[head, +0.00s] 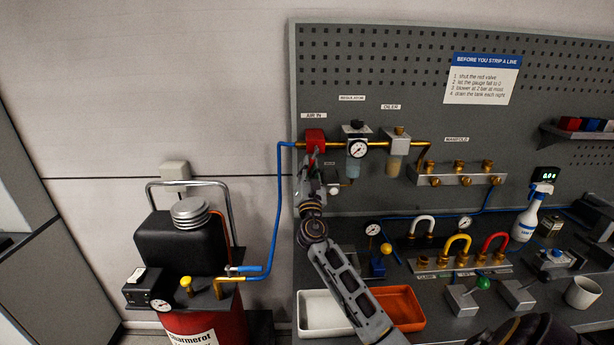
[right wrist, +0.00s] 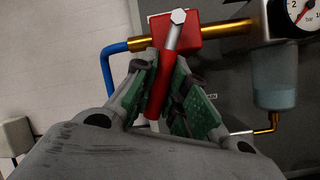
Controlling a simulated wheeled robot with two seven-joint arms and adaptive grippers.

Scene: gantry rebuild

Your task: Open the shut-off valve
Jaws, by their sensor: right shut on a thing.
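The shut-off valve is a red block (head: 315,138) on the brass pipe under the "AIR IN" label, high on the pegboard's left side. In the right wrist view its red body (right wrist: 186,30) has a silver bolt and a lever with a red-sleeved handle (right wrist: 158,92). The lever hangs down, slightly tilted, across the line of the pipe. My right gripper (right wrist: 165,85) is shut on the handle, with green pads on both sides. In the head view my right gripper (head: 313,176) is just below the valve, largely hiding the lever. My left gripper is not in view.
A blue hose (head: 276,220) enters the valve from the left. A pressure gauge (head: 357,149) and filter bowls hang close on the right. A white tray (head: 318,312) and an orange tray (head: 408,305) lie on the bench below. A compressor (head: 185,245) stands left.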

